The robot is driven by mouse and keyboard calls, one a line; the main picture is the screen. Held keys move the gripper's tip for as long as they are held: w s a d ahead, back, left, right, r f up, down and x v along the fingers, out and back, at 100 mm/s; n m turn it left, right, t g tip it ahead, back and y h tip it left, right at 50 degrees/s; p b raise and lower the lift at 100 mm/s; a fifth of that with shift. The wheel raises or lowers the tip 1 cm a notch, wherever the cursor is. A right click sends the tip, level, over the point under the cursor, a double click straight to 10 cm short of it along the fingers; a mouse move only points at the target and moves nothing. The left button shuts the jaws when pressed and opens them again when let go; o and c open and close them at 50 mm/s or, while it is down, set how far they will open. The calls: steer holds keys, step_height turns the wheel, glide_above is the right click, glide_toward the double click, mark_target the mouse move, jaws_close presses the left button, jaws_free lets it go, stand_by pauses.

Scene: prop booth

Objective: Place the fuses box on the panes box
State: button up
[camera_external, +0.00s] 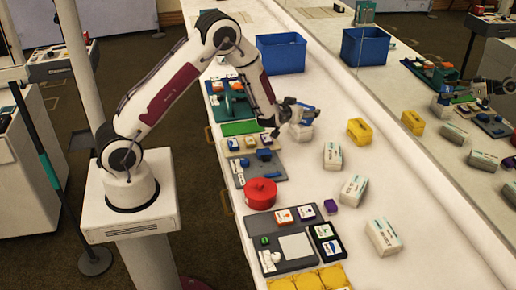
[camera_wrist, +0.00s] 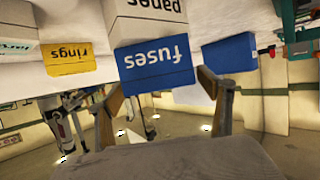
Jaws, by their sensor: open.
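The blue-and-white fuses box (camera_wrist: 155,65) is upside down in the wrist view, as is the rest of that view. It sits on top of the white panes box (camera_wrist: 150,28), a little askew to it. In the external view the blue fuses box (camera_external: 307,113) is above the white panes box (camera_external: 301,132) on the counter. My gripper (camera_external: 286,111) is at the near side of the fuses box. In the wrist view my gripper (camera_wrist: 160,92) is open, its fingers on either side of the fuses box. Whether either finger touches it is unclear.
A yellow rings box (camera_external: 359,131) and white boxes (camera_external: 333,155) stand to the right. A blue bin (camera_external: 281,52) is behind. A red pot (camera_external: 261,193) and mats with small items line the left edge. Clear counter lies between.

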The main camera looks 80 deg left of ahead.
steer(key=v, duration=1.1)
steer(key=shift+s+d, duration=0.25)
steer(key=shift+d, duration=0.05)
steer(key=shift+r, duration=0.1)
stand_by(0.5)
steer(key=s+d+r+m+h, duration=0.3)
steer(key=d+r+h, duration=0.1)
steer(key=d+r, duration=0.4)
steer(key=s+d+r+m+h, duration=0.25)
steer(key=d+r+h, duration=0.25)
steer(key=d, duration=0.5)
steer(key=s+d+r+m+g, duration=0.1)
steer(key=s+g, duration=0.1)
steer(key=s, duration=1.1)
steer(key=s+d+r+m+g, duration=0.1)
steer(key=s+r+m, duration=0.1)
steer(key=s, duration=1.1)
steer(key=shift+s+g, duration=0.4)
steer(key=shift+m, duration=0.25)
